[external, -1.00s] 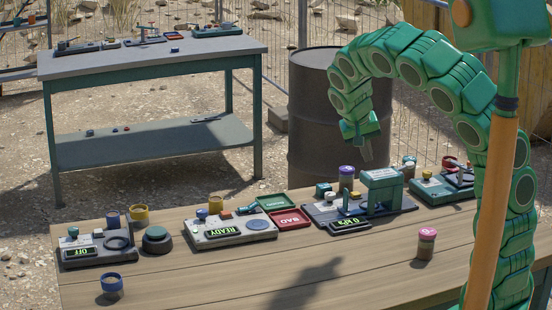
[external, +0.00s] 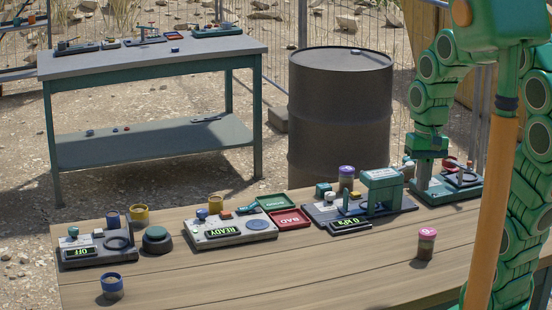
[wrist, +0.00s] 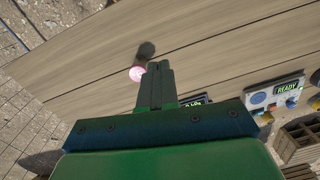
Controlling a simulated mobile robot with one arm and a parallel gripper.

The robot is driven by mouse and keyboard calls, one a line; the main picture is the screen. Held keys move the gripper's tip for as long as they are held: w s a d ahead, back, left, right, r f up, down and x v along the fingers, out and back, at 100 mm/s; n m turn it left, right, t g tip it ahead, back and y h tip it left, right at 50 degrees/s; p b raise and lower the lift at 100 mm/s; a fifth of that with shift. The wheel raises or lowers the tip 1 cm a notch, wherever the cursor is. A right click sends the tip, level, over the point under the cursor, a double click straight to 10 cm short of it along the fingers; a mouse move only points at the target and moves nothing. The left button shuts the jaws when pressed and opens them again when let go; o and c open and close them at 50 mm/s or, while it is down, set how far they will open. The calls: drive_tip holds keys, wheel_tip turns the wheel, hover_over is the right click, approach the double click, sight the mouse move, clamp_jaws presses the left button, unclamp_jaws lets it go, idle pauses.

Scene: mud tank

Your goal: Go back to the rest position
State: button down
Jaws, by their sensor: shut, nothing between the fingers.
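My gripper (external: 423,180) hangs pointing down at the right of the external view, in front of or above the green device (external: 458,190) at the table's right end; I cannot tell the gap. In the wrist view my gripper (wrist: 160,70) shows its two fingers together with nothing between them. The wooden table (external: 230,280) lies below it. A jar with a pink lid (external: 427,243) stands upright on the table, and its pink lid also shows beside the fingertips in the wrist view (wrist: 137,74).
A grey device reading 0 kPa (external: 325,208), a READY device (external: 230,232) and an OFF device (external: 95,250) line the table's back. Red BAD (external: 289,219) and green (external: 275,203) trays sit between. A blue-rimmed jar (external: 112,287) stands at front left. The front middle is clear.

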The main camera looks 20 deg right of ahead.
drive_tip(key=s+d+f+n, duration=0.1)
drive_tip(key=s+d, duration=0.1)
drive_tip(key=s, duration=0.4)
drive_tip(key=s+d+f+n+g, duration=0.1)
drive_tip(key=s+d, duration=0.1)
drive_tip(key=s, duration=0.4)
drive_tip(key=shift+s+d+f, duration=0.2)
drive_tip(key=shift+d+f, duration=0.1)
drive_tip(key=shift+f, duration=0.1)
